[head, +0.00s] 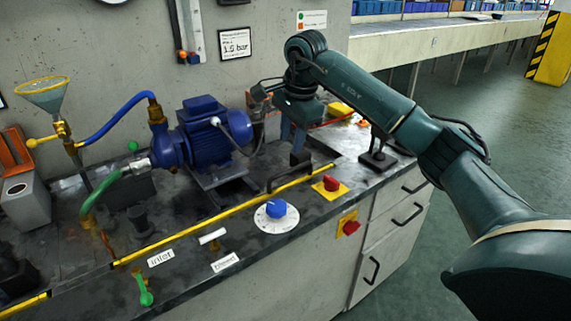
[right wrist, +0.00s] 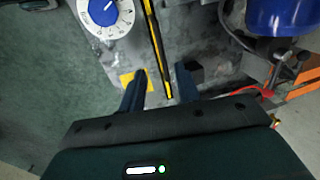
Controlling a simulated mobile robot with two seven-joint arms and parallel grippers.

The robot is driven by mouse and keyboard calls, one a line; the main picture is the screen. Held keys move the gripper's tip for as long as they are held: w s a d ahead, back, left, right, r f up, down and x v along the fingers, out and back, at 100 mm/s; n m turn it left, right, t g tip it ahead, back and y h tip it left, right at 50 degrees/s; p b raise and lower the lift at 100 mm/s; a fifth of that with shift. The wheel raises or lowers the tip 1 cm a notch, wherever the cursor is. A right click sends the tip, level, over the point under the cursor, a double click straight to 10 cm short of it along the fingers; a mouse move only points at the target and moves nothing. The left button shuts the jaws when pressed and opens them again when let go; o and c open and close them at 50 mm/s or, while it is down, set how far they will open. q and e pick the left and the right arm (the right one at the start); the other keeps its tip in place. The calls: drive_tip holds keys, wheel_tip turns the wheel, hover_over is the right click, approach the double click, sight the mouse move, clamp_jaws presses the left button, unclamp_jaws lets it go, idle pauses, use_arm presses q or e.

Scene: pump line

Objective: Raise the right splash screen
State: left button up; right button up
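The right splash screen shows as a long yellow strip (head: 215,222) lying low along the front of the bench top, with a black handle (head: 285,178) near its right end. In the right wrist view a yellow and black strip (right wrist: 158,50) runs down to between my fingers. My right gripper (head: 293,138) is above and behind the strip's right end, pointing down. Its two fingers (right wrist: 160,88) are apart, with no object visibly clamped. Whether they touch anything is hard to tell. My left gripper is not in view.
A blue pump (head: 205,130) stands behind the strip. A blue dial (head: 276,210) and red knob (head: 331,184) sit in front. A green-handled valve (head: 144,291) is at the front left. A black stand (head: 378,160) is to the right. Open floor lies beyond.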

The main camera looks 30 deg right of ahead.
sight(286, 171)
drive_tip(key=f, duration=0.3)
drive_tip(key=w+f, duration=0.1)
drive_tip(key=f, duration=0.4)
drive_tip(key=shift+w+f, duration=0.35)
drive_tip(key=shift+c, duration=0.5)
clamp_jaws()
